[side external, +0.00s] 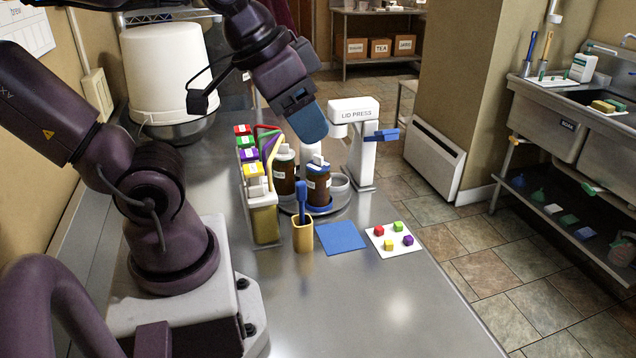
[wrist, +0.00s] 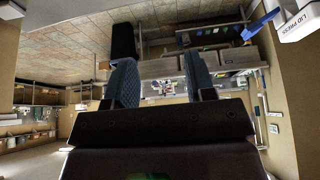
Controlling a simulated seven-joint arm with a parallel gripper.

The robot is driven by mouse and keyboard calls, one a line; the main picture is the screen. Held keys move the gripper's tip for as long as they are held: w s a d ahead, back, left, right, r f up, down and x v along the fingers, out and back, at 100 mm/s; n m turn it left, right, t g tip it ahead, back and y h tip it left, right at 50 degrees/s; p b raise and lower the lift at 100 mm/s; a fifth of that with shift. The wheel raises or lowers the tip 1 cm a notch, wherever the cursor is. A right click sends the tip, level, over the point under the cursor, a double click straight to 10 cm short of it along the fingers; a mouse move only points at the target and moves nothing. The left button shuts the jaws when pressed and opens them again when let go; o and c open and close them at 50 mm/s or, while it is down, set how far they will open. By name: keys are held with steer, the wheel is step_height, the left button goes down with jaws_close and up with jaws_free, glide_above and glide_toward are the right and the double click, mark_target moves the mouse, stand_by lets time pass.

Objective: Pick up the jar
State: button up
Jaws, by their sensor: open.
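Two brown jars with pale labels stand close together on a round grey tray (side external: 342,198) in the side view. The left jar (side external: 284,178) has a white top; the right jar (side external: 318,190) has a blue and white top. My gripper (side external: 310,124) hangs above and slightly behind them, apart from both, its blue fingertips tilted downward. In the wrist view my gripper (wrist: 163,82) shows two blue textured fingers spread apart with nothing between them. No jar shows in the wrist view.
The white lid press (side external: 354,140) stands right behind the jars. A rack of coloured-top containers (side external: 250,180) is to their left. A yellow cup (side external: 302,236) with a blue-handled tool stands in front. A blue mat (side external: 341,238) and white card (side external: 380,238) lie nearby. The front counter is clear.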

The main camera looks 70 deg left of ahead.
mark_target(325, 176)
steer(key=o, duration=0.7)
steer(key=shift+c, duration=0.2)
steer(key=w+a+f+m+g+y, duration=0.5)
steer(key=w+a+f+m+y, duration=0.3)
steer(key=f, duration=0.5)
steer(key=w+a+f+m+g+y, duration=0.5)
steer(key=a+f+m+y, duration=0.25)
steer(key=f+y, duration=0.4)
steer(key=shift+h, duration=0.95)
steer(key=x, duration=0.3)
steer(key=f+x, duration=0.1)
steer(key=x, duration=0.3)
steer(key=shift+w+a+f, duration=0.1)
steer(key=shift+a+f, duration=0.15)
steer(key=shift+f+x, duration=0.1)
steer(key=shift+x, duration=1.2)
steer(key=shift+f+x, duration=0.15)
steer(key=shift+x, duration=1.2)
